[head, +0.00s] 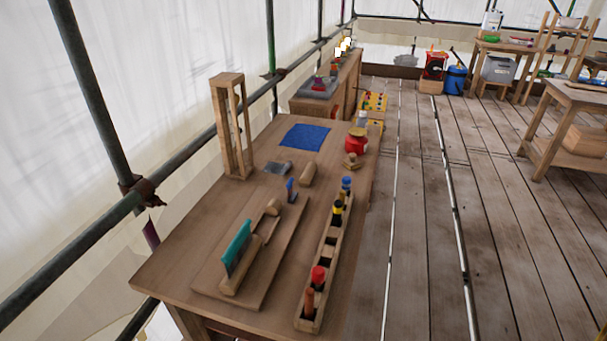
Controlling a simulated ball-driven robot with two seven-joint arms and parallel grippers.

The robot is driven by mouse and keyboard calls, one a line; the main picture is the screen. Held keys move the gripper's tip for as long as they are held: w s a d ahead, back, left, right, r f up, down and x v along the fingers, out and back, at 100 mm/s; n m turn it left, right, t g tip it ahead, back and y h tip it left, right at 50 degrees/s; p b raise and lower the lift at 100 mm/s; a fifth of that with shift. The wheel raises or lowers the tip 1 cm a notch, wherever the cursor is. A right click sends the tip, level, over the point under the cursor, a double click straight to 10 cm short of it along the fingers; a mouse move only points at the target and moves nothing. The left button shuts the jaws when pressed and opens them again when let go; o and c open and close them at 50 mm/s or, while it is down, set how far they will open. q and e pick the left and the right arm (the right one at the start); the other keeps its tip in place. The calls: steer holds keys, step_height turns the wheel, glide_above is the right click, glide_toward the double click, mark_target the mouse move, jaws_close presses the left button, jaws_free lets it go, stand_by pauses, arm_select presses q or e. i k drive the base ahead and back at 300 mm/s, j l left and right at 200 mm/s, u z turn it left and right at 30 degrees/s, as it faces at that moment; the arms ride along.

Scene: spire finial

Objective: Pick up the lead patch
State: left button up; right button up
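A small flat grey piece (278,168), which looks like the lead patch, lies on the wooden workbench (190,255) in the head view. It lies below the blue cloth (305,136) and left of a small wooden block (308,173). Nothing covers it. Neither of my grippers shows in the view.
A wooden frame (229,130) stands at the bench's left edge. A board (205,272) carries a teal-bladed tool (237,248). A long slotted rack (326,262) holds several coloured-topped items. A red pot (356,144) stands at the right edge. Plank floor (480,240) right of the bench is open.

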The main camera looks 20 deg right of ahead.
mark_target(271, 167)
steer(key=l, duration=0.65)
steer(key=k+l+u, duration=0.1)
steer(key=l, duration=0.55)
steer(key=k+l+u, duration=0.1)
steer(key=l, duration=0.55)
steer(key=i+l, duration=0.15)
steer(key=l, duration=0.15)
steer(key=i+l, duration=0.1)
steer(key=l, duration=0.2)
steer(key=i+l+u, duration=0.1)
steer(key=l, duration=0.2)
steer(key=i+l, duration=0.15)
steer(key=l, duration=0.15)
steer(key=i, duration=0.7)
steer(key=j+u, duration=0.05)
steer(key=j, duration=0.05)
